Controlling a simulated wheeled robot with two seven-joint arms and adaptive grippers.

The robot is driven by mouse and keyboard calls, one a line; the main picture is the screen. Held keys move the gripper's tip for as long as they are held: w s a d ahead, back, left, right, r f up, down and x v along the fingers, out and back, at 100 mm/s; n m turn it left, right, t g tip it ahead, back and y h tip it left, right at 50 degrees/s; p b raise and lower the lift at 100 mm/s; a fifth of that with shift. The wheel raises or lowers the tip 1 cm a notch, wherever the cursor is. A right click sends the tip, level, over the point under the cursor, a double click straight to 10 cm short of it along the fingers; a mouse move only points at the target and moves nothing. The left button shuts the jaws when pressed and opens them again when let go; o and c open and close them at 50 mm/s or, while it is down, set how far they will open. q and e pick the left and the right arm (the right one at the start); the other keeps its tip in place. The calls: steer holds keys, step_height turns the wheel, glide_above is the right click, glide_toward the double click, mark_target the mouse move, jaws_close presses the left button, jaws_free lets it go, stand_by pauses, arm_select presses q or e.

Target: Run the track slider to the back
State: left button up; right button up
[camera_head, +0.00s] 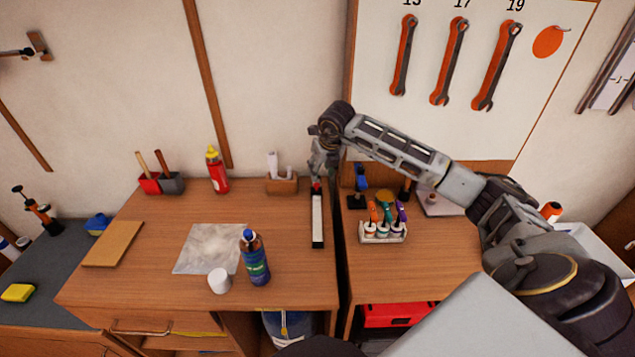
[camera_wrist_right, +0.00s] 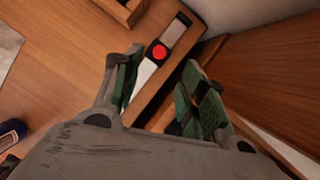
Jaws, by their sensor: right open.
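The track slider is a narrow dark track with a pale strip (camera_head: 317,222), lying front to back near the right edge of the left wooden bench. Its red knob (camera_head: 317,187) shows toward the far part of the track, just below my right gripper (camera_head: 319,174). In the right wrist view the red knob (camera_wrist_right: 158,53) sits on the strip, with a grey stretch of track (camera_wrist_right: 177,30) beyond it. My right gripper (camera_wrist_right: 162,88) is open there, its green-padded fingers apart and the knob ahead of the gap between them. Contact is not visible. My left gripper is out of view.
A wooden holder (camera_head: 282,185) stands left of the track's far end. A blue bottle (camera_head: 254,260), white cap (camera_head: 219,281) and red bottle (camera_head: 216,172) stand further left. A rack of small tools (camera_head: 383,232) is on the right bench, across a dark gap.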

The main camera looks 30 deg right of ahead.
mark_target(317, 184)
steer(key=x, duration=0.6)
steer(key=shift+w+f+p, duration=0.2)
steer(key=shift+f+p, duration=0.1)
steer(key=shift+x, duration=0.85)
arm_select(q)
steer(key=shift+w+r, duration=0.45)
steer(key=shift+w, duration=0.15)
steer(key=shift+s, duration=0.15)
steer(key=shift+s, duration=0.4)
arm_select(e)
jaws_close()
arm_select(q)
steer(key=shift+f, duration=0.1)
